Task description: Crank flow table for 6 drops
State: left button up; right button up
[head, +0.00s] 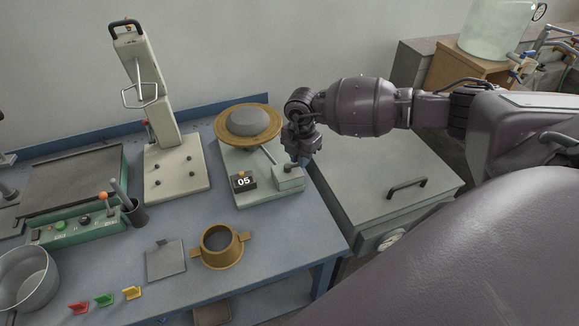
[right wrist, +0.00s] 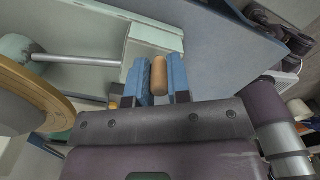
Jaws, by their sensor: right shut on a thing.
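The flow table (head: 270,202) stands at the back right of the bench. A round brass disc (head: 273,133) sits on top with a grey mound (head: 247,122) on it. The small black counter (head: 243,182) reads 05. My right gripper (head: 291,166) is at the right end of the flow table, above its crank. In the right wrist view the wooden crank handle (right wrist: 160,76) stands between the blue finger pads of my right gripper (right wrist: 160,82), which is shut on it. The crank arm is mostly hidden by the gripper. My left gripper is in neither view.
A brass ring mould (head: 222,247) with side lugs and a grey plate (head: 166,260) lie in front. A tall beige instrument (head: 163,130), a green control box (head: 75,229), a metal pot (head: 28,279) and small coloured pieces stand to the left. A grey cabinet (head: 380,170) adjoins the bench's right.

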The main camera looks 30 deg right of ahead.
jog(key=shift+s+a, duration=0.45)
jog(key=shift+s, duration=0.4)
jog(key=shift+s+a, duration=0.3)
jog(key=shift+a, duration=0.2)
jog(key=shift+s+a, duration=0.1)
jog(key=shift+a, duration=0.55)
jog(key=shift+a, duration=0.15)
jog(key=shift+a, duration=0.4)
jog(key=o, duration=0.8)
